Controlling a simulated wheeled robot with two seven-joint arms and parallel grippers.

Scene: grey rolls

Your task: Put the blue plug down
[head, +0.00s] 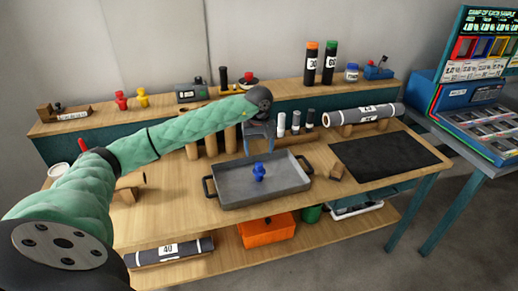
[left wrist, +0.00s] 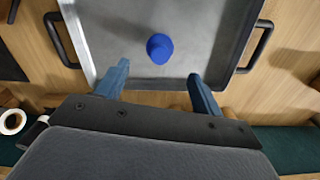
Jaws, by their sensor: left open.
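The blue plug (head: 259,171) stands upright in the grey metal tray (head: 225,193), near its middle. The left wrist view shows the plug's round blue top (left wrist: 160,48) from above, with the tray floor (left wrist: 115,30) around it. My left gripper (head: 258,148) is over the tray's far side, open and empty. In the left wrist view its two blue-grey fingers (left wrist: 158,82) are apart, and the plug lies beyond their tips, between their lines, not touching them. My right gripper is in neither view.
A black mat (head: 385,155) lies right of the tray, with a small brown block (head: 335,173) between. A grey roll (head: 363,114) rests on supports behind the mat. An orange box (head: 266,231) sits below.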

